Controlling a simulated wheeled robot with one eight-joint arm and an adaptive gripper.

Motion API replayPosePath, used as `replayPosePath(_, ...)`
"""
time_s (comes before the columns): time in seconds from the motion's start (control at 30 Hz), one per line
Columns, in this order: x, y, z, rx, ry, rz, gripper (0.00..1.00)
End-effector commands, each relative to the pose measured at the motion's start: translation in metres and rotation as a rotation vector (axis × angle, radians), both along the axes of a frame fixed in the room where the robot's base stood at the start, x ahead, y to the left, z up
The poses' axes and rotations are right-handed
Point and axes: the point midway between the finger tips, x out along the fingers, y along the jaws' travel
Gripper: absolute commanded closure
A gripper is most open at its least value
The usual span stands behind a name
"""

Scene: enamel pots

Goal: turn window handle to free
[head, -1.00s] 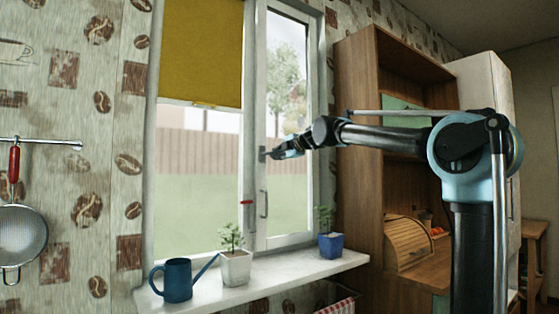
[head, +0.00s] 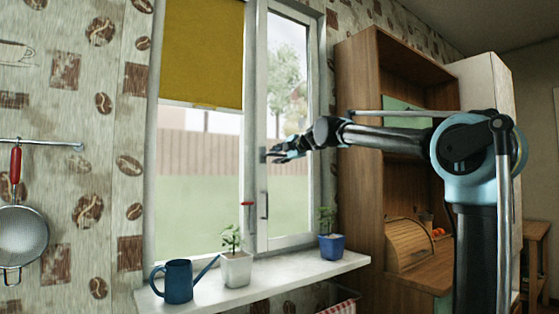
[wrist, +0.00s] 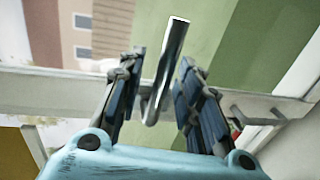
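A chrome window handle (wrist: 165,75) stands between my fingers in the wrist view, its bar slanting, with a bend at the lower end. In the head view it is a small dark shape (head: 263,154) on the window frame, partly hidden by my gripper (head: 283,154). My gripper (wrist: 160,95) is open, with one finger on each side of the handle.
A second, bracket-shaped handle (head: 265,205) is lower on the sash. The sill (head: 300,272) holds a blue watering can (head: 178,281), a white pot (head: 236,270) and a blue pot (head: 331,247). A wooden cabinet (head: 357,140) stands right of the window.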

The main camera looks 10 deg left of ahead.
Motion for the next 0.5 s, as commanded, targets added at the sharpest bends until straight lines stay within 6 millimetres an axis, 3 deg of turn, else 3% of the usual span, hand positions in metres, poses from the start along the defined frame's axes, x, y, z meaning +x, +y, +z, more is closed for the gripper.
replayPosePath(0.5,-0.049,-0.058,0.014,0.001,0.001,0.0,0.68)
